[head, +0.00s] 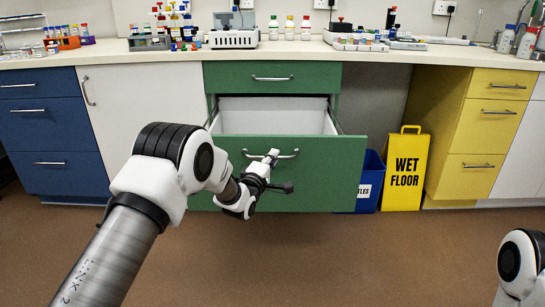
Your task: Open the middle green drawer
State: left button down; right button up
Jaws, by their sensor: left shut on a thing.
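The green cabinet stands in the middle under the white counter. Its top drawer (230,78) is closed. The green drawer below it (325,175) is pulled out toward me, and its white, empty-looking inside shows. Its front hides whatever is lower in the cabinet. My right gripper is out of view; only part of my right arm shows at the bottom right.
A yellow wet floor sign (405,170) and a blue bin (370,180) stand just right of the open drawer. Blue drawers (55,130) are at left, yellow drawers (490,130) at right. Lab items crowd the counter (350,55). The brown floor (330,260) in front is clear.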

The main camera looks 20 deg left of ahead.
pick_arm(q)
jog(key=shift+s, duration=0.15)
jog(key=c, duration=1.2)
grip_release()
jog(key=s+a+f, duration=0.1)
jog(key=s, duration=1)
jog(key=shift+s+a, duration=0.15)
jog(key=shift+s, duration=0.25)
jog(key=shift+f, duration=0.2)
